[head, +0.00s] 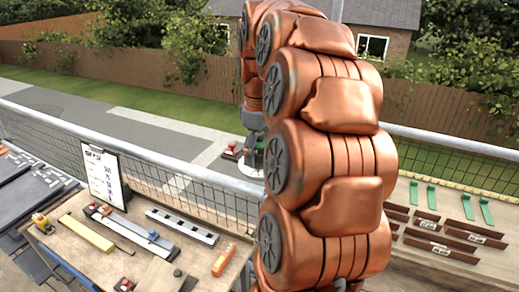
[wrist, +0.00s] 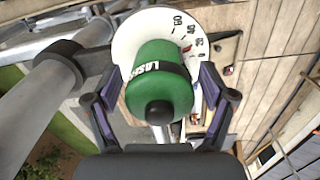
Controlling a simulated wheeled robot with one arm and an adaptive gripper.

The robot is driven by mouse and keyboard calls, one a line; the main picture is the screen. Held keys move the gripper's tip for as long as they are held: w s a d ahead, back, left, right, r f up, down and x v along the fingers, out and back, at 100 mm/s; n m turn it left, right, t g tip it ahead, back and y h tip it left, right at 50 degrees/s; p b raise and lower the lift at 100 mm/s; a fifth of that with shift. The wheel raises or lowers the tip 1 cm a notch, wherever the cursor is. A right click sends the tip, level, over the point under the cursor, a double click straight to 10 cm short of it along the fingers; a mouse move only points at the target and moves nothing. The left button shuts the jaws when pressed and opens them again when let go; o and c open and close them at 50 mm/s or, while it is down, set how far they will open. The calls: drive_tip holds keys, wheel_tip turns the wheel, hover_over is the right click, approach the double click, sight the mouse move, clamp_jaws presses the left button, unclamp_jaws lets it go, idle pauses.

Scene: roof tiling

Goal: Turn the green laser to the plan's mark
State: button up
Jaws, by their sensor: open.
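The green laser (wrist: 160,88) is a rounded cylinder with a black band, white lettering and a dark knob, in the middle of the wrist view. Behind it is a white dial plate (wrist: 146,26) with printed tick marks and numbers. My gripper (wrist: 162,100) is open, with one finger on either side of the laser; whether the pads touch it I cannot tell. In the head view my gripper (head: 253,122) is small and partly hidden by my arm, above the white dial near the railing. The plan (head: 103,174) is a printed clipboard sheet at left, too small to read.
A metal railing (head: 170,155) with mesh crosses behind the benches. The left bench holds a spirit level (head: 182,226), an orange tool (head: 224,260) and a yellow strip (head: 87,233). Brown tiles (head: 440,248) and green brackets (head: 486,211) lie at right. My arm blocks the centre.

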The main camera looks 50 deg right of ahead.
drive_tip(key=shift+f, duration=0.15)
drive_tip(key=shift+c, duration=0.3)
drive_tip(key=c, duration=1.1)
drive_tip(key=shift+f+m+b, duration=0.2)
drive_tip(key=shift+m+b, duration=0.2)
drive_tip(key=shift+b, duration=0.6)
drive_tip(key=shift+f+m+b, duration=0.1)
drive_tip(key=shift+m+b, duration=0.6)
drive_tip(key=shift+b, duration=0.25)
drive_tip(key=shift+r+m+b, duration=0.3)
drive_tip(key=shift+m+b, duration=0.6)
drive_tip(key=o, duration=1.2)
drive_tip(key=shift+c, duration=0.2)
